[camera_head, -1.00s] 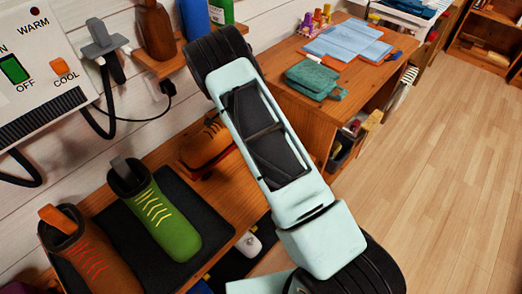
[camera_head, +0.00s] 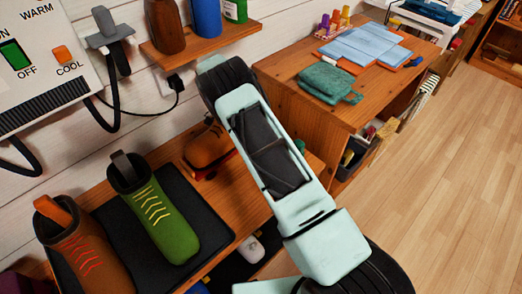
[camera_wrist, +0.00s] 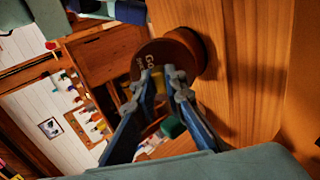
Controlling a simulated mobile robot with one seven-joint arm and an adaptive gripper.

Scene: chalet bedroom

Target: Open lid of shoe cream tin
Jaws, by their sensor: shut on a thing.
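The shoe cream tin (camera_wrist: 191,50) shows in the wrist view as a round brown tin against a wooden surface. Its round lid (camera_wrist: 146,57) faces left and carries pale, partly covered lettering. My gripper (camera_wrist: 165,74) has its two blue-grey fingers closed in at the lid's edge, shut on it. I cannot tell whether the lid is apart from the tin. In the head view my arm hides the gripper and the tin.
A wall shelf (camera_head: 205,38) holds bottles. The floor at right is clear.

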